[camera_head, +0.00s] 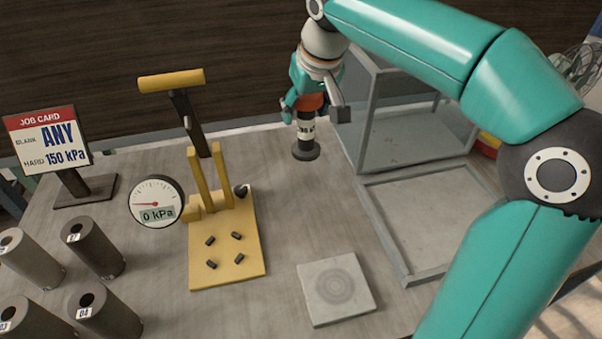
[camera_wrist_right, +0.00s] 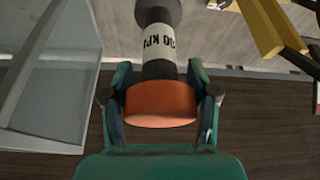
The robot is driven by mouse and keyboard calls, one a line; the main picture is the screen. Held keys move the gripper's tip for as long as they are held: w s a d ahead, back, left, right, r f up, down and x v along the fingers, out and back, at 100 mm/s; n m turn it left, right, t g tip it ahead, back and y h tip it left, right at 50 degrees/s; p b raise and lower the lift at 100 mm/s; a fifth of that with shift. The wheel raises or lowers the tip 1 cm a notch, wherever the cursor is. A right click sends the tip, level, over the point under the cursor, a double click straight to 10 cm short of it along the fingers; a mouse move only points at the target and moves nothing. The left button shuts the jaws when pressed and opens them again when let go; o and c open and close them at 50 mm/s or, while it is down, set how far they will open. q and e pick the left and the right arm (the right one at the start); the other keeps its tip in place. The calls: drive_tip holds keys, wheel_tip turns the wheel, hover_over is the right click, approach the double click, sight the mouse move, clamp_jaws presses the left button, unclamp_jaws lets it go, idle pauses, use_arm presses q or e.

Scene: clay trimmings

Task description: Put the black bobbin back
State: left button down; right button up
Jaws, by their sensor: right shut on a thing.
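The black bobbin (camera_head: 306,151) hangs upright below my right gripper (camera_head: 305,103), toward the back of the table. It has a wide dark foot, a white label with partly readable kPa lettering and an orange upper part. My right gripper is shut on that orange part. In the right wrist view, the bobbin's label (camera_wrist_right: 157,42) shows beyond the orange part, and the fingers of the gripper (camera_wrist_right: 160,100) sit on both sides of it. I cannot tell whether the foot touches the table. My left gripper is not in view.
A yellow lever press (camera_head: 226,262) with a gauge (camera_head: 156,202) stands left of the bobbin. A grey square plate with rings (camera_head: 337,290) lies in front. A clear-walled box (camera_head: 415,152) and grey frame (camera_head: 395,240) are right. Dark cylinders (camera_head: 95,248) and a job card (camera_head: 46,140) stand left.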

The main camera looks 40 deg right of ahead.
wheel_tip(320, 180, down, 15)
drive_tip(key=b, duration=0.2)
drive_tip(key=shift+a, duration=0.1)
drive_tip(key=shift+f, duration=0.15)
drive_tip(key=o, duration=1.4)
drive_tip(key=shift+o, duration=0.2)
wheel_tip(320, 180, up, 12)
drive_tip(key=f+p, duration=0.1)
hover_over(310, 154)
drive_tip(key=s, duration=0.2)
drive_tip(key=shift+a+r, duration=0.25)
drive_tip(key=shift+a, duration=0.2)
